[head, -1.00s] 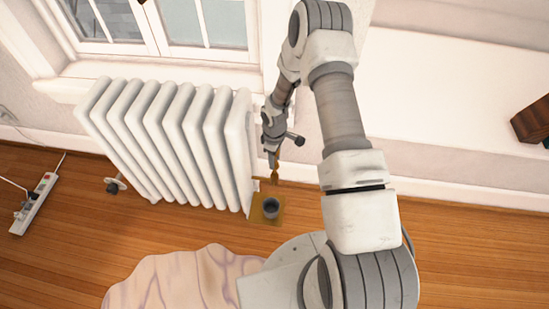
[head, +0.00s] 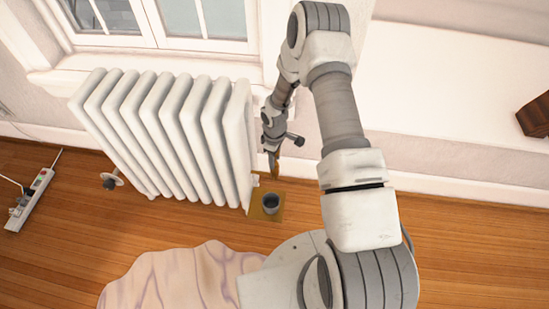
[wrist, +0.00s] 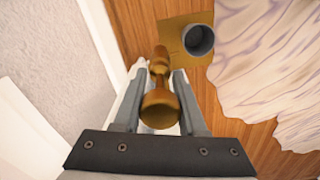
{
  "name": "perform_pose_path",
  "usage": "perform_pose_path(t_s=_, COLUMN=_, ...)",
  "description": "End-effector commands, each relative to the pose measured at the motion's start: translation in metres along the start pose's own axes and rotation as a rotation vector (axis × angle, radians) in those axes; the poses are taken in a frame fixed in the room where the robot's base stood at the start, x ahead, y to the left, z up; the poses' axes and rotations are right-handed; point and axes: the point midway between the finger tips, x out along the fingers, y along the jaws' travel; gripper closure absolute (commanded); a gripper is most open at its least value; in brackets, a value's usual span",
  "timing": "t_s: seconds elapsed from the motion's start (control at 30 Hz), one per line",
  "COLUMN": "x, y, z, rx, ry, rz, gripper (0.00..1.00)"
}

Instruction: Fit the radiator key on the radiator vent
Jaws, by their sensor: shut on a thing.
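My gripper (head: 271,152) is shut on the brass-coloured radiator key (wrist: 160,98), which sticks out beyond the fingertips. In the head view the key (head: 273,169) points downward beside the right end of the white radiator (head: 175,135), above the floor. In the wrist view the gripper (wrist: 159,70) has one finger on each side of the key. A strip of white shows behind the fingers. I cannot make out the radiator vent for certain, nor whether the key touches anything.
A dark grey cup (head: 270,204) stands on a brown square sheet (head: 262,214) below the gripper. It also shows in the wrist view (wrist: 199,39). A pale veined rug (head: 180,275) lies in front. A power strip (head: 30,200) lies at left. Wood floor at right is clear.

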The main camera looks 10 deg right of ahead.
Motion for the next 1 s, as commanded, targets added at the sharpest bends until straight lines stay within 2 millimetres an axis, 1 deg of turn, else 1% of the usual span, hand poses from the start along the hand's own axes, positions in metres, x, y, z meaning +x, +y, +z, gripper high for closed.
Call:
perform_pose_path(t_s=0.1, x=0.0036, y=0.0002, z=-0.0002, rx=0.000, ry=0.000, rz=0.000, gripper=1.00)
perform_pose_path(t_s=0.43, x=0.0038, y=0.0002, z=-0.0001, rx=0.000, ry=0.000, rz=0.000, gripper=1.00)
perform_pose_path(t_s=0.47, x=0.0038, y=0.0002, z=-0.0001, rx=0.000, ry=0.000, rz=0.000, gripper=0.56)
perform_pose_path(t_s=0.5, x=0.0038, y=0.0002, z=-0.0001, rx=0.000, ry=0.000, rz=0.000, gripper=0.49)
perform_pose_path(t_s=0.63, x=0.0038, y=0.0002, z=-0.0001, rx=0.000, ry=0.000, rz=0.000, gripper=0.25)
perform_pose_path(t_s=0.9, x=0.0037, y=0.0000, z=0.0000, rx=0.000, ry=0.000, rz=0.000, gripper=0.24)
perform_pose_path(t_s=1.0, x=-0.0012, y=0.0003, z=-0.0001, rx=0.000, ry=0.000, rz=0.001, gripper=0.24)
